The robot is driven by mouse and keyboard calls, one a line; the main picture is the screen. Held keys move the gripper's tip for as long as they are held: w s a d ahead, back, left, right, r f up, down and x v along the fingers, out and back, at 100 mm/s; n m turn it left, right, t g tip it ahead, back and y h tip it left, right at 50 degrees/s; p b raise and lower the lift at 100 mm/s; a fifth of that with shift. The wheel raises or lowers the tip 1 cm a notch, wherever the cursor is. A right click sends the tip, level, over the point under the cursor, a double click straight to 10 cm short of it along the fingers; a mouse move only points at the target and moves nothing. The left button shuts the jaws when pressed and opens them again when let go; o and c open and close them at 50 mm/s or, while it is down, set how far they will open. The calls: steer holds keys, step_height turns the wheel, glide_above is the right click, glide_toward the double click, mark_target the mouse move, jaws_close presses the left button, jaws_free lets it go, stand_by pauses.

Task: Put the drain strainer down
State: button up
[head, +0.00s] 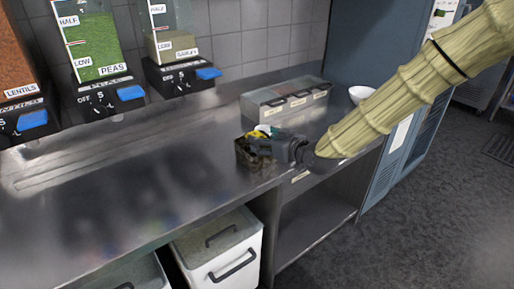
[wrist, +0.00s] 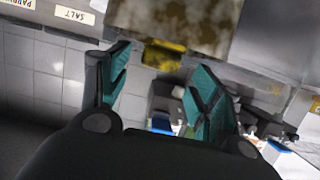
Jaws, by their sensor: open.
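A small brown, mesh-like box (head: 247,157), which looks like the drain strainer, sits at the front edge of the steel counter (head: 150,165) in the head view. My gripper (head: 268,146) is right beside it, at its right, partly covering it. In the wrist view the brown thing (wrist: 180,22) is at the top, beyond the fingertips, with a yellow part (wrist: 165,56) below it. My gripper (wrist: 160,72) is open there, its two teal-padded fingers apart with nothing clearly held between them. Whether a finger touches the brown thing cannot be told.
A lidded grey container with labelled compartments (head: 284,101) stands behind my gripper. A white bowl (head: 361,94) is to its right. Dispensers of lentils (head: 18,60) and peas (head: 95,45) hang at the back left. White bins (head: 220,250) stand under the counter. The left countertop is clear.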

mark_target(257, 135)
steer(key=shift+d+f+p+x, duration=0.15)
steer(key=shift+p+x, duration=0.25)
steer(key=shift+x, duration=0.95)
steer(key=shift+d+f+p+x, duration=0.15)
steer(key=shift+p+x, duration=0.2)
steer(key=shift+x, duration=1)
steer(key=shift+a, duration=0.1)
steer(key=c, duration=1.2)
steer(key=shift+c, duration=0.8)
steer(key=shift+r, duration=0.15)
